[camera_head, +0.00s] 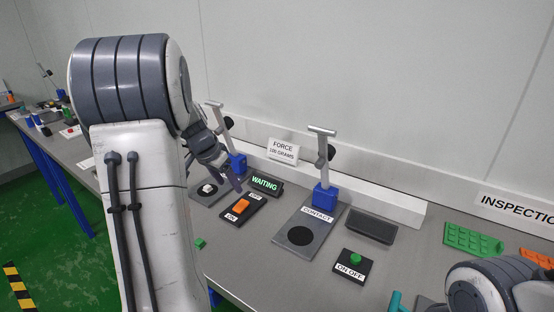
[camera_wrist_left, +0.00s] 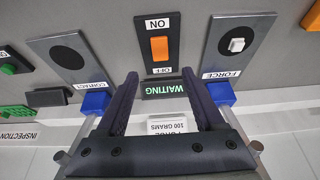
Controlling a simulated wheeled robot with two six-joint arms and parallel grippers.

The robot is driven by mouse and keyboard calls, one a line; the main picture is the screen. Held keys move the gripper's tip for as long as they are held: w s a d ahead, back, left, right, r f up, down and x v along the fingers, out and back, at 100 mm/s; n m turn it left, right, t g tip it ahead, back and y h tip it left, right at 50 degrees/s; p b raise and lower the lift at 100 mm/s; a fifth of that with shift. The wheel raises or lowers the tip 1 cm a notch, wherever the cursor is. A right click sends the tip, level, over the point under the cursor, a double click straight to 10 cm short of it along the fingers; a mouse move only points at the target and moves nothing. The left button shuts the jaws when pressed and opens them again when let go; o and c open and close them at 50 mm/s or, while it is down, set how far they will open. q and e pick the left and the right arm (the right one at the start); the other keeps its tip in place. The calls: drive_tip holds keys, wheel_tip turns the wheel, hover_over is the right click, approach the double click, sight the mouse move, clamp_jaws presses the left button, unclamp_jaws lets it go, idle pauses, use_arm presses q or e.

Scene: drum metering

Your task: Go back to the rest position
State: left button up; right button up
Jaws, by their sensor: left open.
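My left gripper (camera_head: 236,182) is above the back half of the bench, near the WAITING display (camera_head: 264,185) and the orange ON/OFF switch (camera_head: 242,206). The gripper also shows in the left wrist view (camera_wrist_left: 159,80), where its two dark fingers are spread apart with nothing between them. The WAITING display (camera_wrist_left: 164,89) and the orange switch (camera_wrist_left: 159,48) lie beyond the fingertips there. My left forearm covers much of the left half of the head view. Part of my right arm shows at the bottom right; its gripper is out of view.
The FORCE stand (camera_head: 238,163), holding a white block (camera_head: 207,189) on its plate, and the CONTACT stand (camera_head: 325,195) rise from the bench. A green button box (camera_head: 355,262) and a green tray (camera_head: 472,240) sit to the right. A wall closes the back.

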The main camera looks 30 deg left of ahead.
use_arm(q)
drive_tip(key=shift+d, duration=0.1)
drive_tip(key=s+d+r+m+g+h+p, duration=0.1)
drive_tip(key=s+d+m, duration=0.1)
drive_tip(key=d, duration=1.2)
drive_tip(key=s+d+r+m+g+h+p, duration=0.1)
drive_tip(key=s+d+r+g, duration=0.15)
drive_tip(key=d, duration=1.15)
drive_tip(key=s+d+m, duration=0.1)
drive_tip(key=s+d, duration=0.2)
drive_tip(key=s, duration=0.3)
drive_tip(key=s+d+f+m+y+p, duration=0.1)
drive_tip(key=s+d, duration=0.2)
drive_tip(key=s, duration=0.4)
drive_tip(key=s+d+m+g+p, duration=0.1)
drive_tip(key=s+d, duration=0.3)
drive_tip(key=s, duration=0.2)
drive_tip(key=shift+s+f, duration=0.15)
